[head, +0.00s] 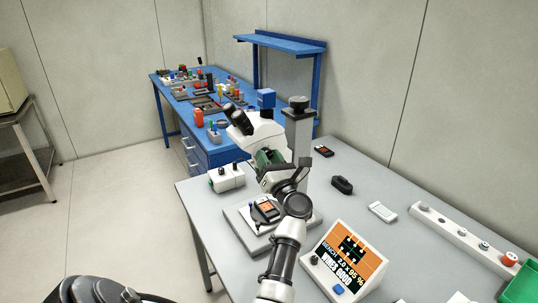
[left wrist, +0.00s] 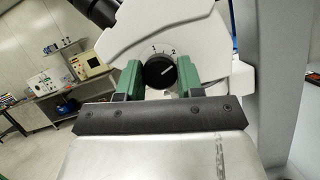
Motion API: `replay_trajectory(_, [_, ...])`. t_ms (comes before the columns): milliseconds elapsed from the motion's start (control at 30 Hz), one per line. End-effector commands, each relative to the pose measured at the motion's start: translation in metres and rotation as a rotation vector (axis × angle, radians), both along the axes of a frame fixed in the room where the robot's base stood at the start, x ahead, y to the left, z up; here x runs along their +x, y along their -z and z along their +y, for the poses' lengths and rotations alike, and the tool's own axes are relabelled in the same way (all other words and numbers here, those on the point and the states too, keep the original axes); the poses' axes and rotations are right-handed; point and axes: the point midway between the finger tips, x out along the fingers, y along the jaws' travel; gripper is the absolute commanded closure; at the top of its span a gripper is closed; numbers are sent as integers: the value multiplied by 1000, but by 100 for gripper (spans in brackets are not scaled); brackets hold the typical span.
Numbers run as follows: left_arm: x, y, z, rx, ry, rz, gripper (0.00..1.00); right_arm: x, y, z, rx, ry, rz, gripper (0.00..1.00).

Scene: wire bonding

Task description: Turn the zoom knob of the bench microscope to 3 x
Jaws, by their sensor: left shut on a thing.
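The bench microscope (head: 268,130) is white with black eyepieces and stands on the grey bench. Its body also fills the upper part of the left wrist view (left wrist: 200,28). The round black zoom knob (left wrist: 160,72) has a white pointer line aimed up and right, near the 2 mark. The marks 1 and 2 show above it; other marks are hidden. My left gripper (head: 265,158) is at the microscope's side, its green fingers (left wrist: 158,80) shut on the knob from both sides. The arm and gripper hide the knob in the head view. My right gripper is not in view.
A tilted display (head: 350,252) with an orange screen, reading 2.0 X, stands right of my arm. A white box (head: 227,178) is left of the microscope. The bench's right middle holds small items with clear room between.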

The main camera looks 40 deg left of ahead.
Motion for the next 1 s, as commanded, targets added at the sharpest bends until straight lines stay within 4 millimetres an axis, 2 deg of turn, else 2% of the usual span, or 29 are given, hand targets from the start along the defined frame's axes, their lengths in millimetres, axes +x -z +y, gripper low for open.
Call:
replay_trajectory(33, [-1,-5,0,10,0,37,87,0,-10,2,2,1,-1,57])
replay_trajectory(700, [-2,-11,1,179,0,614,87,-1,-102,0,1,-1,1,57])
replay_trajectory(1000, [-3,-9,2,225,-1,769,87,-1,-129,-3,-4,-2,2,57])
